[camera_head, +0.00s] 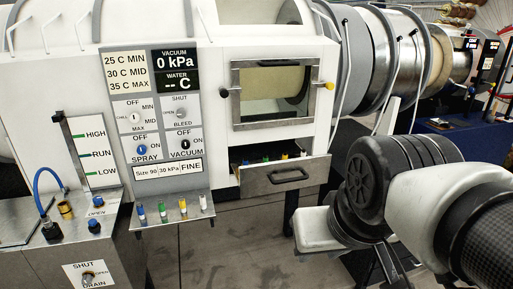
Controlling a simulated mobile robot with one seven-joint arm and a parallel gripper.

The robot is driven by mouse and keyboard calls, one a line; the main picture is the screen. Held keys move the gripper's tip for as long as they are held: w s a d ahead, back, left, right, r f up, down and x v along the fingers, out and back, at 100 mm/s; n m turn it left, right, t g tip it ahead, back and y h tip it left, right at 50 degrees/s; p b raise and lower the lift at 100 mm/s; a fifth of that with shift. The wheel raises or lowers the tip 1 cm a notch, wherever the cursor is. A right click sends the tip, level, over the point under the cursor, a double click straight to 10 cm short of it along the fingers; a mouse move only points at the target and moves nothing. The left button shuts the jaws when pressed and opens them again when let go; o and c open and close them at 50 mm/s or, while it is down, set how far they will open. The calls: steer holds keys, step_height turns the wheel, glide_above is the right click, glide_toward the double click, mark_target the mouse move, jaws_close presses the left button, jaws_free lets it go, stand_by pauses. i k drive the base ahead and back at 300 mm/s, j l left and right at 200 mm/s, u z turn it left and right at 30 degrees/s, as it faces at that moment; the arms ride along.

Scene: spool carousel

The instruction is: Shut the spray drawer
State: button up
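The spray drawer (285,177) is a grey metal drawer with a dark bar handle, below the window of the white machine. It stands pulled out, and several small pieces with green, yellow and blue parts show inside behind its front. My arm comes in from the right, and its dark round joint is to the right of the drawer, apart from it in the picture. A white part of my arm hangs below and right of the drawer. My gripper's fingers cannot be made out clearly, and nothing of mine is seen touching the handle.
A panel with switches and labels (150,120) is left of the window. Below it, a small shelf (174,222) holds several coloured nozzles. A metal drain tank (105,245) with a blue hose stands at lower left. Floor (235,250) is open below the drawer.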

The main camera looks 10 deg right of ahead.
mark_target(258, 178)
steer(key=i+l+z, duration=0.15)
steer(key=i+z, duration=0.1)
steer(key=i, duration=1)
steer(key=l+z, duration=0.15)
steer(key=i+j+u, duration=0.15)
